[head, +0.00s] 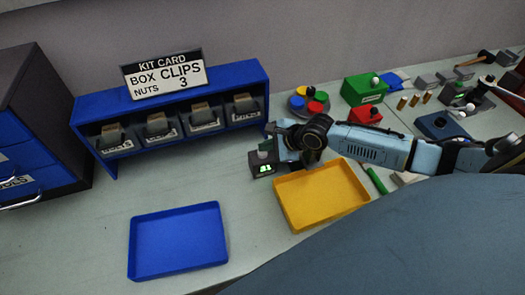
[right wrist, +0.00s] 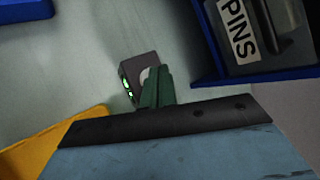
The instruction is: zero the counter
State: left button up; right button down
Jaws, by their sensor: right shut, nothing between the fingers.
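The counter (head: 263,169) is a small dark box with a lit green display, standing on the bench between the clip shelf and the yellow tray. Its digits are too small to read surely. In the right wrist view the counter (right wrist: 135,80) shows its green display on the left and a pale round button (right wrist: 145,75) on top, partly hidden by my fingers. My right gripper (head: 268,146) is shut and empty, its green fingertips right over the counter by the button. I cannot tell whether they touch it. My left gripper is not in view.
A yellow tray (head: 283,212) lies just in front of the counter, and an empty blue tray (head: 180,262) is further left. A blue shelf (head: 205,91) with several labelled bins and a kit card (head: 165,75) stands behind. Coloured boxes and parts crowd the right side.

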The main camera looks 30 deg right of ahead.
aim_at(266, 153)
jog(key=shift+f, duration=0.65)
dwell(0.8)
jog(key=shift+r, duration=0.1)
jog(key=shift+r+p, duration=1)
jog(key=shift+p, duration=0.25)
notch_tip(266, 153, up, 3)
jog(key=p, duration=0.3)
jog(key=shift+f, duration=0.2)
jog(key=shift+r+p, duration=0.3)
jog(key=shift+r, duration=0.9)
